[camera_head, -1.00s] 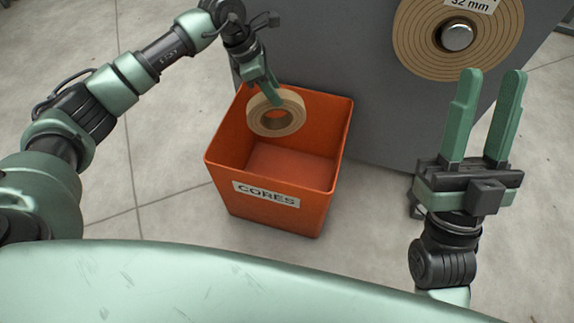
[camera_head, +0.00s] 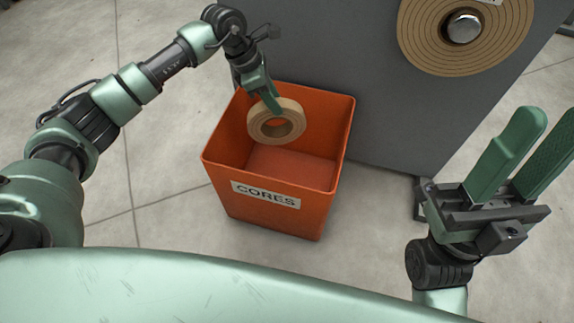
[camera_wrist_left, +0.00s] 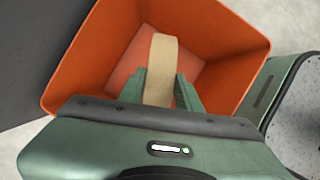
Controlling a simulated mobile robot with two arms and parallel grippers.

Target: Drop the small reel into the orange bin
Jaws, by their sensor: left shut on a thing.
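The small reel (camera_head: 277,121) is a tan ring of wound tape with a hole in its middle. My left gripper (camera_head: 270,100) is shut on its upper rim and holds it upright at the mouth of the orange bin (camera_head: 265,213). In the left wrist view the reel (camera_wrist_left: 161,68) shows edge-on between the fingers of the left gripper (camera_wrist_left: 160,92), with the bin's floor behind it. The bin bears a label reading CORES, and the part of it that shows is empty. My right gripper (camera_head: 527,150) is open and empty at the right.
A grey machine panel (camera_head: 370,110) stands close behind and right of the bin. A large wound reel on a metal spindle (camera_head: 463,28) is mounted on it at upper right. Tiled floor (camera_head: 150,190) is clear left of the bin.

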